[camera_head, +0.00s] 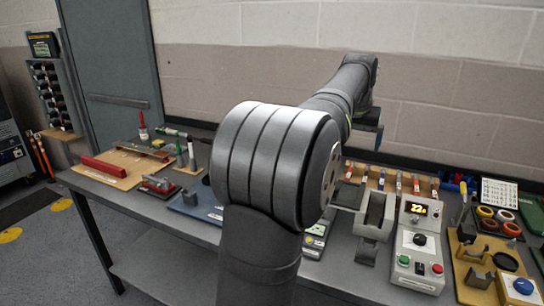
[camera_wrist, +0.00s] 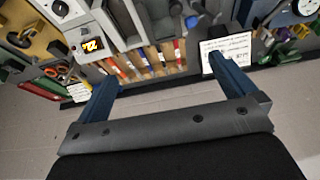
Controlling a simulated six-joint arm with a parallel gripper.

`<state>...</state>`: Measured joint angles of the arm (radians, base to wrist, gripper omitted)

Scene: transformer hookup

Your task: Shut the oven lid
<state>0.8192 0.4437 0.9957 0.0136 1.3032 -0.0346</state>
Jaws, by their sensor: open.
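My gripper (camera_wrist: 163,70) is open and empty, its two blue fingers spread wide in the wrist view. In the head view the gripper (camera_head: 374,138) is small and partly hidden, high near the wall beyond the bench's back edge. A grey box-like fixture with an open channel (camera_head: 375,215) stands left of the control box; it may be the oven, but I cannot tell for sure. A flat grey plate (camera_head: 347,194) juts out at its left and could be the lid. My arm hides part of this area. My gripper touches none of it.
A white control box (camera_head: 418,245) with a lit display stands right of the fixture; it also shows in the wrist view (camera_wrist: 78,22). Colored markers (camera_head: 398,184) line the back. Coil rings (camera_head: 487,212) lie at right, and a red bar (camera_head: 103,167) at left.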

